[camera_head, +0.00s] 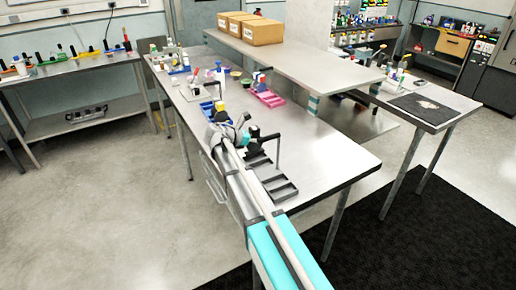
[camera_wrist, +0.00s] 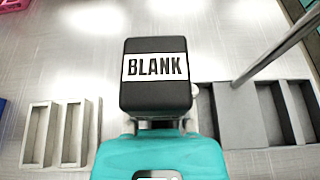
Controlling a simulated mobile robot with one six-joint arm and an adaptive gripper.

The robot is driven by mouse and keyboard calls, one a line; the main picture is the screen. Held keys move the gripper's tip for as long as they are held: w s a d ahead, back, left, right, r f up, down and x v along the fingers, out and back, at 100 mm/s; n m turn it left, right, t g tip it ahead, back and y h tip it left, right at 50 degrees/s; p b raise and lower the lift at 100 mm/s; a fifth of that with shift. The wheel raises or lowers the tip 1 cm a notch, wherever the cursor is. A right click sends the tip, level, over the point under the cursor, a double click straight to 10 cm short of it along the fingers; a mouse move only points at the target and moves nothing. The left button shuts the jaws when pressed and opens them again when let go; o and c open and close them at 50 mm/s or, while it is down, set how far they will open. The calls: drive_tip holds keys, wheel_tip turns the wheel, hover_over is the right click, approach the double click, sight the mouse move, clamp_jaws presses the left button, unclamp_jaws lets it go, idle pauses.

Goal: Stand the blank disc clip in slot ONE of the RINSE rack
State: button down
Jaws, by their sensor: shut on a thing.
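The blank disc clip (camera_wrist: 155,85) is a black block with a white label reading BLANK. It fills the middle of the wrist view, in front of my teal gripper (camera_wrist: 157,124). My gripper is shut on it; the fingertips are mostly hidden behind the block. In the head view my gripper (camera_head: 240,137) is over the near part of the steel table. A dark grey slotted rack (camera_wrist: 242,118) with a thin upright post lies to the right of the clip; it also shows in the head view (camera_head: 272,181). I cannot read a RINSE label or slot numbers.
A pale slotted rack (camera_wrist: 38,133) lies left of the clip in the wrist view. A blue rack (camera_head: 209,112) and a pink rack (camera_head: 268,97) lie farther back. The post (camera_head: 278,150) rises beside the dark rack. The table's right end (camera_head: 335,160) is clear.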

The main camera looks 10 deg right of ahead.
sight(261, 146)
drive_tip(key=shift+f, duration=0.1)
drive_tip(key=shift+f+b, duration=1.85)
drive_tip(key=shift+b, duration=0.05)
drive_tip(key=shift+f, duration=0.1)
drive_tip(key=c, duration=0.5)
unclamp_jaws()
